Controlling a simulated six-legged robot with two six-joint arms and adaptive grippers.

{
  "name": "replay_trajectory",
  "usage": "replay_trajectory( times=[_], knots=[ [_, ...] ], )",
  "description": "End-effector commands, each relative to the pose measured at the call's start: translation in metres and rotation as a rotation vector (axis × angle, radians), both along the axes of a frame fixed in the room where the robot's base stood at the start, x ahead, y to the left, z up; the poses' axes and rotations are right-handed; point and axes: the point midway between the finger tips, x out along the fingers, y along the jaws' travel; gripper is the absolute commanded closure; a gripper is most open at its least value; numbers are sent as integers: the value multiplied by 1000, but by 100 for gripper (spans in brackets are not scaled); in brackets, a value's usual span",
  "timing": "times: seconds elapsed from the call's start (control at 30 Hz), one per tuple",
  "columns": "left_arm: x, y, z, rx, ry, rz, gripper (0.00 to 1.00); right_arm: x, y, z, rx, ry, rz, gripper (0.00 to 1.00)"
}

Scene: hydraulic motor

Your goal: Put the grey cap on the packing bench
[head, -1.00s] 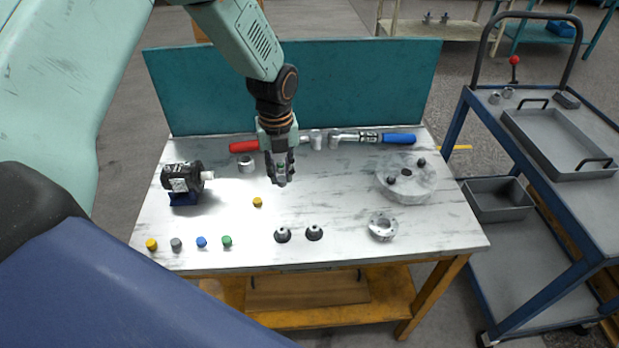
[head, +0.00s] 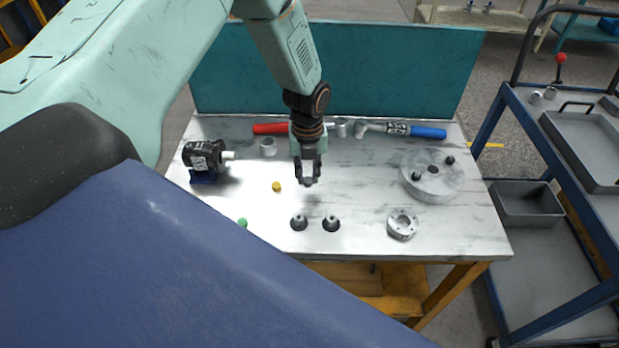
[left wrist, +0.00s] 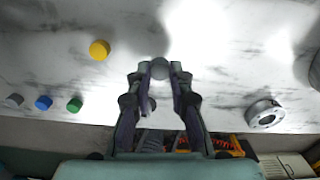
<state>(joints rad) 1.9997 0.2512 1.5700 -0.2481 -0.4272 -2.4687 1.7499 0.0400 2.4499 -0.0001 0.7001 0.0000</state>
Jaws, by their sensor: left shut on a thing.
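My left gripper (head: 307,182) is shut on a small round grey piece, which looks like a grey cap and shows between the fingertips in the left wrist view (left wrist: 160,68). The gripper points down over the middle of the marble-topped bench (head: 350,195). A second grey cap (left wrist: 14,100) lies at the left of the wrist view, beside a blue cap (left wrist: 43,103) and a green cap (left wrist: 75,104). A yellow cap (head: 277,187) lies left of the gripper in the head view. I cannot tell which bench is the packing bench. My right gripper is not in view.
A black motor (head: 203,159) stands at the bench's left. A round plate (head: 432,177) and a blue-handled tool (head: 428,132) are at right. A blue cart (head: 521,125) stands beyond.

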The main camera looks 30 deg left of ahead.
Motion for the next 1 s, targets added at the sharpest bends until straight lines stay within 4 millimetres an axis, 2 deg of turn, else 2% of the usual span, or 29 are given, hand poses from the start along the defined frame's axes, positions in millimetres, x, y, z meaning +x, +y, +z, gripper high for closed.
replay_trajectory(
  times=[0.1, 0.2, 0.7, 0.73, 1.0],
  knots=[
    [0, -1, -18, 1, 3, -1, 100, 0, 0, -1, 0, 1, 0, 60],
    [2, -1, -24, 1, 2, -1, 100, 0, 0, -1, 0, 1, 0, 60],
    [4, -1, -31, 0, 1, 0, 100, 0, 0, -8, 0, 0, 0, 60],
    [3, -1, -31, 0, 1, 0, 78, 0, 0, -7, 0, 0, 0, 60],
    [4, 0, -30, 0, 1, 0, 57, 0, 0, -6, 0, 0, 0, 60]
  ],
)
